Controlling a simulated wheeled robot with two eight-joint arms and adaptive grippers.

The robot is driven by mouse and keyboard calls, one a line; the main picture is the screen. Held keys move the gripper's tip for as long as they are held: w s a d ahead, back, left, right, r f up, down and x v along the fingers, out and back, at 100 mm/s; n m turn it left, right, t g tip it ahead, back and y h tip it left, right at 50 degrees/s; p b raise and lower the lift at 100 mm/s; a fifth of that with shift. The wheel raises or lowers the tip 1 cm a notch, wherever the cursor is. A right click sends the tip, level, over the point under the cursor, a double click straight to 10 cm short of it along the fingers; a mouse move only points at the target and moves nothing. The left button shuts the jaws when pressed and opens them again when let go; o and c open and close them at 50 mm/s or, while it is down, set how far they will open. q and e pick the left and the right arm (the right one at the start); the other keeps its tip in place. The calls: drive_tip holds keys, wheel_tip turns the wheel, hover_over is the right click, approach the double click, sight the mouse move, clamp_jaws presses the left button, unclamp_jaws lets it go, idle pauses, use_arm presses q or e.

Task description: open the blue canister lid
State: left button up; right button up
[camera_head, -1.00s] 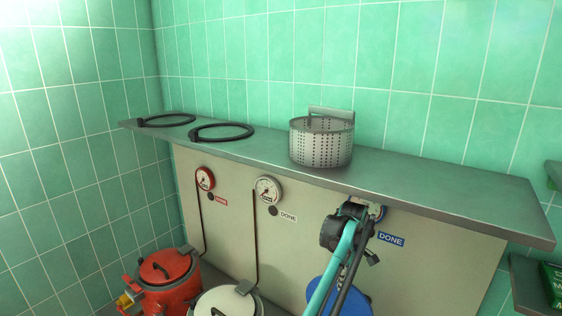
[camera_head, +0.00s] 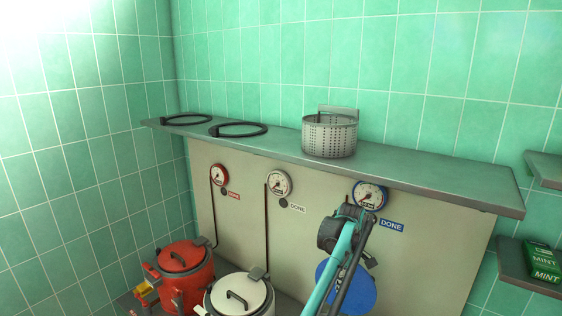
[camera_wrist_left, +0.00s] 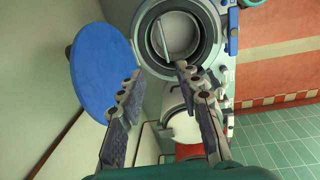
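The blue lid (camera_head: 362,289) shows as a round disc behind my arm in the head view. In the left wrist view the blue lid (camera_wrist_left: 100,70) stands tilted up, off the round metal mouth of the canister (camera_wrist_left: 211,45). The mouth is uncovered and its inside shows. My left gripper (camera_wrist_left: 158,72) is open, its fingers spread, with nothing clearly held between them. The left finger is close to the lid's edge; I cannot tell if they touch. In the head view the canister body and the gripper fingers are hidden. My right gripper is not in view.
A red canister (camera_head: 186,275) and a white canister (camera_head: 240,295) stand to the left, lids on. A shelf (camera_head: 440,180) above holds a perforated basket (camera_head: 330,136) and two black rings (camera_head: 238,129). Gauges (camera_head: 370,195) are on the panel. Green mint boxes (camera_head: 541,262) sit at right.

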use_arm(q)
drive_tip(key=s+a+r+m+t+b, duration=0.25)
drive_tip(key=s+a+b, duration=0.2)
drive_tip(key=a, duration=0.65)
drive_tip(key=s+a+r+m+t+b, duration=0.1)
drive_tip(key=s+a+m+b, duration=0.3)
drive_tip(key=a, duration=0.8)
drive_tip(key=s+a+f+m+t+b, duration=0.1)
drive_tip(key=s+a+f+b, duration=0.1)
drive_tip(key=s+a+f, duration=0.2)
drive_tip(key=s+a+f+m+t+b, duration=0.1)
drive_tip(key=s+a+f+b, duration=0.2)
drive_tip(key=s+f, duration=0.6)
drive_tip(key=s+a+f+m+t+b, duration=0.1)
drive_tip(key=s+a+f+m+b, duration=0.1)
drive_tip(key=s+a+f, duration=0.4)
drive_tip(key=s+a, duration=0.1)
drive_tip(key=s, duration=0.4)
drive_tip(key=shift+a+f+y+b, duration=0.15)
drive_tip(key=shift+f+y+b, duration=0.15)
drive_tip(key=shift+f+b, duration=0.1)
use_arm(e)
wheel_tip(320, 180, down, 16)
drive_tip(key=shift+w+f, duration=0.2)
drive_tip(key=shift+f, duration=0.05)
use_arm(q)
drive_tip(key=shift+s, duration=0.1)
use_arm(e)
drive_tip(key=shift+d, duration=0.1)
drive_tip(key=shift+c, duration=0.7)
